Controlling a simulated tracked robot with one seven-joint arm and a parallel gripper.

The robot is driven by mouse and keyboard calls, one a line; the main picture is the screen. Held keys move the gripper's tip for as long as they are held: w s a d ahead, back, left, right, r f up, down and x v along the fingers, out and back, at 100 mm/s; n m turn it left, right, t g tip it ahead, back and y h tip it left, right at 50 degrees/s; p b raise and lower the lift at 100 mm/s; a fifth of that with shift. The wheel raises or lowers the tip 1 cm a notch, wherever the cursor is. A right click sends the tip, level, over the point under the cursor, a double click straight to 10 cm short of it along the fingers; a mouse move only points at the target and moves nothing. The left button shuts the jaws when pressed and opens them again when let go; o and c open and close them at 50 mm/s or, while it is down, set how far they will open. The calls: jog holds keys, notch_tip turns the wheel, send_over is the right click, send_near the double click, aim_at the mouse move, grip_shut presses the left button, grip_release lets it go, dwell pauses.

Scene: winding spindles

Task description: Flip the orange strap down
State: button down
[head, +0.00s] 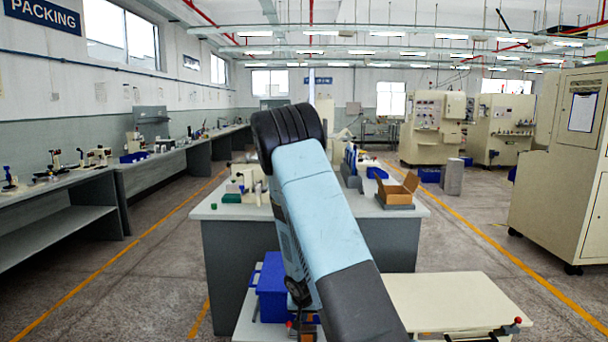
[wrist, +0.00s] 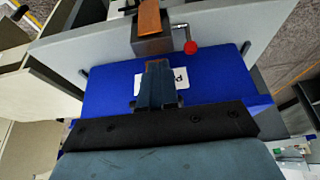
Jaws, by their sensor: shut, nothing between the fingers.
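The orange strap (wrist: 149,18) shows in the wrist view at the top centre, running up from a dark grey block (wrist: 153,45); its upper end is cut off by the picture edge. A red knob (wrist: 190,47) sits on a short lever at the block's right. My gripper (wrist: 158,66) is shut and empty, just below the block in the picture, with its tips apart from the strap.
A blue bin (head: 271,288) stands below the arm in the head view. In the wrist view a blue surface (wrist: 105,92) with a white label lies behind my gripper, beside a grey panel (wrist: 100,48). A cream table (head: 455,297) stands at lower right, and a workbench (head: 238,211) lies beyond.

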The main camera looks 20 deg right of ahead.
jog(key=shift+d+f, duration=0.1)
jog(key=shift+d, duration=0.05)
dwell(0.3)
jog(key=s+a+r, duration=0.2)
jog(key=s, duration=0.3)
jog(key=s+a+r, duration=0.2)
jog(key=s, duration=0.4)
jog(key=shift+a+r, duration=0.35)
jog(key=shift+a, duration=0.05)
jog(key=s+a+r+n+y, duration=0.1)
jog(key=s+r, duration=0.3)
jog(key=r, duration=0.6)
jog(key=s+a+r+n+t, duration=0.1)
jog(key=s+r, duration=0.4)
jog(key=r, duration=0.5)
jog(key=s+a+r+n+y, duration=0.1)
jog(key=s+r, duration=0.3)
jog(key=r, duration=0.6)
jog(key=s+a+r+n, duration=0.1)
jog(key=s+r, duration=0.5)
jog(key=s, duration=0.3)
jog(key=shift+s+n, duration=0.25)
jog(key=shift+n, duration=0.15)
